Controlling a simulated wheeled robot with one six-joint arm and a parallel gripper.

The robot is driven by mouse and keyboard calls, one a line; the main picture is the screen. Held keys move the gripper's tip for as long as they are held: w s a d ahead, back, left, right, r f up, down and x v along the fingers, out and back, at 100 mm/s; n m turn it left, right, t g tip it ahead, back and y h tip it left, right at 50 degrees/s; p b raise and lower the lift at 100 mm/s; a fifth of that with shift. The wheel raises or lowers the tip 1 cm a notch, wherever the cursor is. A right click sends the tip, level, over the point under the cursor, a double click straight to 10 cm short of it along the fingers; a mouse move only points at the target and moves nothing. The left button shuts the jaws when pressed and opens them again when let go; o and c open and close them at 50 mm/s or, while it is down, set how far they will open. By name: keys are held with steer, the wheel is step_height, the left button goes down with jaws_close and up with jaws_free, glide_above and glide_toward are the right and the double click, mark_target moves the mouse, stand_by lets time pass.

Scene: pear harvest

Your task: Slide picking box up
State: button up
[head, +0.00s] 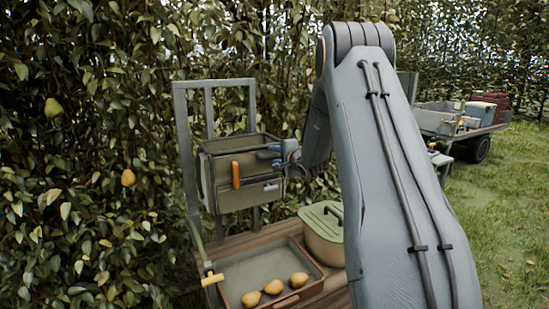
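The picking box (222,196), an olive-grey bin, hangs upright on a grey upright frame (183,140) left of the middle. It has an orange handle (236,175) on its front and a pale grip-like piece near its lower right. My gripper (266,153) is at the right part of the box's front, near its upper edge, with its fingers pointing left. My arm comes down from the upper right. The fingers are small and overlap the box, so I cannot tell whether they touch it or how far apart they are.
A shallow tray (235,266) with three yellow pears (273,287) sits on a wooden surface below the box. A lidded green container (325,235) stands right of it. Leafy hedge with hanging pears (128,178) closes the left. A loaded cart (470,118) stands on grass behind right.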

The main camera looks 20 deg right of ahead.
steer(key=shift+o, duration=0.8)
steer(key=shift+r, duration=0.1)
steer(key=shift+s, duration=0.1)
steer(key=b+v, duration=0.2)
steer(key=v, duration=0.5)
steer(key=shift+s, duration=0.4)
